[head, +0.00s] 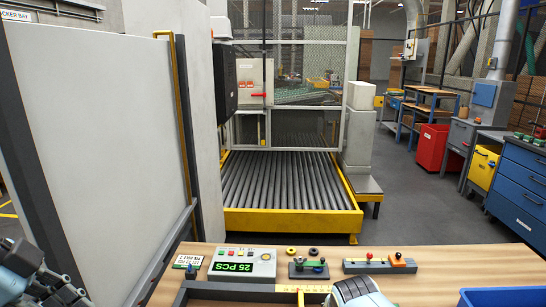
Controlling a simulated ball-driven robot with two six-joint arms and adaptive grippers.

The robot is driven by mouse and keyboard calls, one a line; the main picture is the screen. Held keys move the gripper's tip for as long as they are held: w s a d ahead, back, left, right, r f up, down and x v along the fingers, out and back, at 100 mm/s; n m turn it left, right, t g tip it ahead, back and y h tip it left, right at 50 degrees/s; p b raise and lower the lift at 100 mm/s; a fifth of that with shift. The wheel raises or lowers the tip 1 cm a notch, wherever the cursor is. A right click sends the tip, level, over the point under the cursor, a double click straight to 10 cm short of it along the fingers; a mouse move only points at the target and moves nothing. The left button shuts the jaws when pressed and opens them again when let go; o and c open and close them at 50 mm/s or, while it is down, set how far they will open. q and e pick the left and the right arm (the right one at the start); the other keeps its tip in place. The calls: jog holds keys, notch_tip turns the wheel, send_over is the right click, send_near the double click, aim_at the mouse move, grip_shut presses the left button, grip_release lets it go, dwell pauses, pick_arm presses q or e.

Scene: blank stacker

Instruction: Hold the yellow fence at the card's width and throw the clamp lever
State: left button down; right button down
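A yellow strip with marks (302,289) lies at the bottom of the view on the wooden bench, just left of my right gripper; I cannot tell for sure that it is the fence. I cannot tell which holds the clamp lever.
A grey counter box (243,264) reading "25 PCS" stands on the bench (430,258). Two small rings (291,250) lie behind the fixtures. A blue tray (500,297) is at bottom right. A tall pale panel (95,120) closes the left side. A roller bed (282,180) lies beyond.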

pick_arm(q)
jog(key=shift+f, duration=0.15)
dwell(0.3)
notch_tip(320, 180, down, 26)
jog(key=shift+s, duration=0.25)
dwell(1.8)
jog(key=d, duration=0.8)
dwell(0.8)
jog(key=shift+d, duration=0.1)
jog(key=d, duration=0.3)
jog(key=shift+d, duration=0.4)
dwell(0.4)
jog(key=shift+a, duration=0.1)
